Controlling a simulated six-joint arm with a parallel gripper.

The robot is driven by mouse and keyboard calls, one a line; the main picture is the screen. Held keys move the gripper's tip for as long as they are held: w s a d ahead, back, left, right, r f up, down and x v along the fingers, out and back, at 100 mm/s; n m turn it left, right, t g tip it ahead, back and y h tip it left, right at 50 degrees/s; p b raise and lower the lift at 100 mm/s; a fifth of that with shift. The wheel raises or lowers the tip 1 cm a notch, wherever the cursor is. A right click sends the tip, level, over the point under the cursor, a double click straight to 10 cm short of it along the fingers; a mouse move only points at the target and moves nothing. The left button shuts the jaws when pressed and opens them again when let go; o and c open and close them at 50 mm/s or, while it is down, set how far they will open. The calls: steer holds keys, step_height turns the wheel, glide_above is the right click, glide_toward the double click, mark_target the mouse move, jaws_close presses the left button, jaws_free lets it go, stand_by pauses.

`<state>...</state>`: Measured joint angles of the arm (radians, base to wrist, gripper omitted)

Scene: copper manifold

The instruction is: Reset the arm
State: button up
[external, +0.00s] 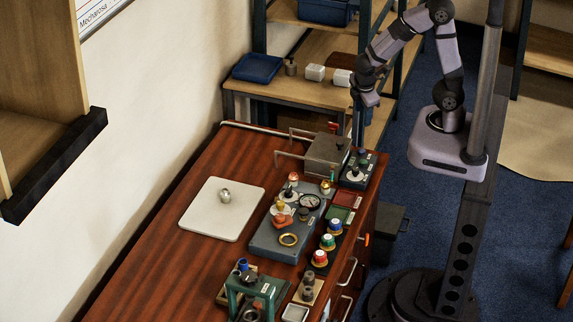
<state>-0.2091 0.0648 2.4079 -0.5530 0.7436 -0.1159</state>
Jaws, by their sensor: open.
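My arm (395,40) rises from its grey base and bends over toward the left. My gripper (361,118) points down above the far right end of the wooden bench, near a small dark fixture with a pale round knob (354,174). No object shows in the gripper, and its fingertips are small and hard to make out against the shelf behind. A grey-blue board (263,243) on the bench carries copper-coloured fittings (282,217), a round gauge (310,201) and a brass ring (289,240). The gripper is apart from this board.
A white mat (209,220) with a small metal part (225,196) lies on the bench. A grey box with handles (327,152) stands near the gripper. Several coloured caps (327,242) line the right edge. A green press (270,290) stands in front. The left bench surface is clear.

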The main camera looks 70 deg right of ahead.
steer(key=s+a+r+m+g+y+p, duration=0.1)
steer(key=s+a+r+m+y+p, duration=0.1)
steer(key=s+m, duration=0.4)
steer(key=shift+s+a+r+m+y+p, duration=0.15)
steer(key=shift+a+r+m+y+p, duration=0.35)
steer(key=shift+r+m+y, duration=0.6)
steer(key=shift+f, duration=0.3)
